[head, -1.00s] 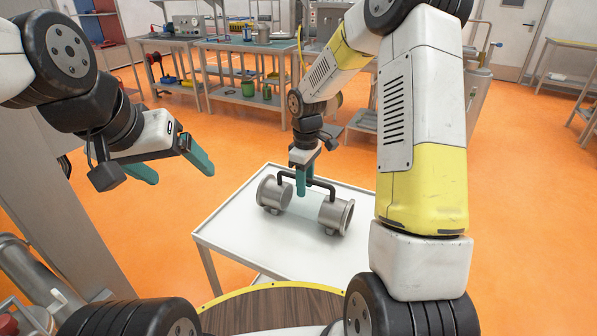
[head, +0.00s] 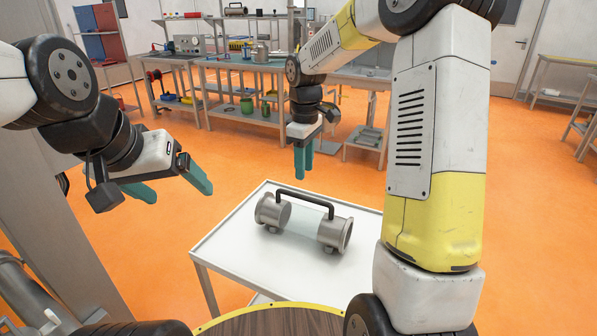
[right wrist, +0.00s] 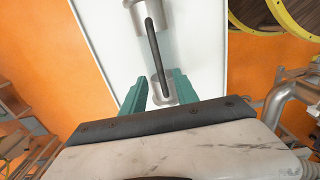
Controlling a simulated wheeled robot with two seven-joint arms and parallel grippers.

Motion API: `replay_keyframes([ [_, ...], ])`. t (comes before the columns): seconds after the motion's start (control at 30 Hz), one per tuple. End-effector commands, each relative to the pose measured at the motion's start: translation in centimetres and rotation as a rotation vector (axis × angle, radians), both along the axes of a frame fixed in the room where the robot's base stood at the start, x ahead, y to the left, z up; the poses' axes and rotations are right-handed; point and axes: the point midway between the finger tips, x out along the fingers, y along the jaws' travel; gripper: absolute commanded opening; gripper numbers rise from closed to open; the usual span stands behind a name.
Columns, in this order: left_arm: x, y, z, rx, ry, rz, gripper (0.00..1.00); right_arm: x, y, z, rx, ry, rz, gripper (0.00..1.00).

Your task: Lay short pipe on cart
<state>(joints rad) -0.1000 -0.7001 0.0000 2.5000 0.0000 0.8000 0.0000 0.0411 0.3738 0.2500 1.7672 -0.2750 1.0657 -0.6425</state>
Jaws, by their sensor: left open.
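The short pipe (head: 271,212) has two grey metal flanged ends, a clear middle and a black bar handle. It lies on the white top of the cart (head: 222,245). It also shows in the right wrist view (right wrist: 136,17), running from the top edge down between the fingers. My right gripper (head: 299,175) is above and behind the pipe, clear of the handle. Its teal fingers (right wrist: 160,85) are apart with nothing between them. My left gripper (head: 175,190) is open and empty at the left, away from the cart.
A round wooden top with a yellow rim (head: 275,323) is at the near edge, close to the cart. Workbenches (head: 240,70) with tools stand at the back. Orange floor (head: 410,120) lies open around the cart.

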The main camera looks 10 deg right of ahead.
Motion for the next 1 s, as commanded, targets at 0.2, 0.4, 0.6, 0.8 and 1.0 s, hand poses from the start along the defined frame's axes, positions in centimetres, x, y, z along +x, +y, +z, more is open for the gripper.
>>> replay_keyframes([
  [0.2, 0.0, 0.0, 0.0, 0.0, 0.0, 0.0, 0.84, -2.4, -0.6, 3.5, 0.006, -0.061, -0.091, 0.36],
  [0.4, 0.0, 0.0, 0.0, 0.0, 0.0, 0.0, 0.84, -8.2, -1.8, 8.2, 0.058, -0.182, -0.311, 0.36],
  [0.6, 0.0, 0.0, 0.0, 0.0, 0.0, 0.0, 0.84, -14.5, -2.8, 10.9, 0.163, -0.296, -0.545, 0.36],
  [0.8, 0.0, 0.0, 0.0, 0.0, 0.0, 0.0, 0.84, -20.1, -3.2, 11.6, 0.305, -0.378, -0.757, 0.36],
  [1.0, 0.0, 0.0, 0.0, 0.0, 0.0, 0.0, 0.84, -23.0, -3.2, 11.2, 0.404, -0.412, -0.876, 0.36],
])
